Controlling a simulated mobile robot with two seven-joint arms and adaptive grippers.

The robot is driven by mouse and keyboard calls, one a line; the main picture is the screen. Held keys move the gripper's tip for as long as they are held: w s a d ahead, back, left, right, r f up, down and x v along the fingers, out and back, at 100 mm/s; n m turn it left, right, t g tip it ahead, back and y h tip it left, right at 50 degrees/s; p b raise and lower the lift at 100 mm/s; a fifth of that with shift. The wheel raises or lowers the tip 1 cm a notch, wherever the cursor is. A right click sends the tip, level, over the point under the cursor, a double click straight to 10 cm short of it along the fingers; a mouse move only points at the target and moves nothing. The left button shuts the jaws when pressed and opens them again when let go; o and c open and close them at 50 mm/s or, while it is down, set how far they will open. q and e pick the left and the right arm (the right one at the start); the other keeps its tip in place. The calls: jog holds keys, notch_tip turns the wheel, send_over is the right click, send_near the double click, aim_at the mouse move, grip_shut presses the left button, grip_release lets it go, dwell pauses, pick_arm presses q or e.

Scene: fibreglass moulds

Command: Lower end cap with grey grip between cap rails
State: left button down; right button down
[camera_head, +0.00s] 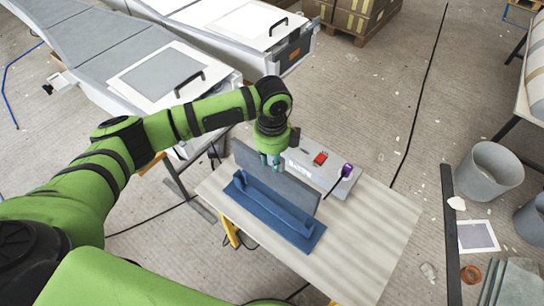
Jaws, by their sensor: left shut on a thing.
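My left gripper (270,160) points down over the work table, its fingertips small and partly lost against what is below. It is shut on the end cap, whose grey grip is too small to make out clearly. A dark grey upright panel (295,190) stands right at the fingers. The blue cap rails (275,208) lie in front of the panel on the table, as a long blue base with a raised ridge. I cannot tell whether the cap touches the rails. My right gripper is not in view.
The pale table (375,235) is bare at its right and front. A grey control box (318,172) with a red switch and a purple-topped item (346,171) stands behind the panel. Grey bins (488,172) stand on the floor at right. Moulds (165,75) stand at the back left.

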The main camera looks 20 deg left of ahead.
pick_arm(q)
jog(key=shift+r, duration=0.1)
jog(key=shift+p, duration=0.6)
jog(key=shift+f+b, duration=0.7)
jog(key=shift+f, duration=0.2)
jog(key=b, duration=0.2)
send_over(272, 186)
jog(key=shift+w+f, duration=0.2)
jog(key=shift+f, duration=1.85)
jog(key=shift+a+p, duration=0.1)
jog(key=shift+p, duration=0.95)
jog(key=shift+f+b, duration=2.6)
jog(key=shift+f, duration=1.45)
jog(key=c, duration=1)
grip_release()
jog(key=shift+s, duration=0.1)
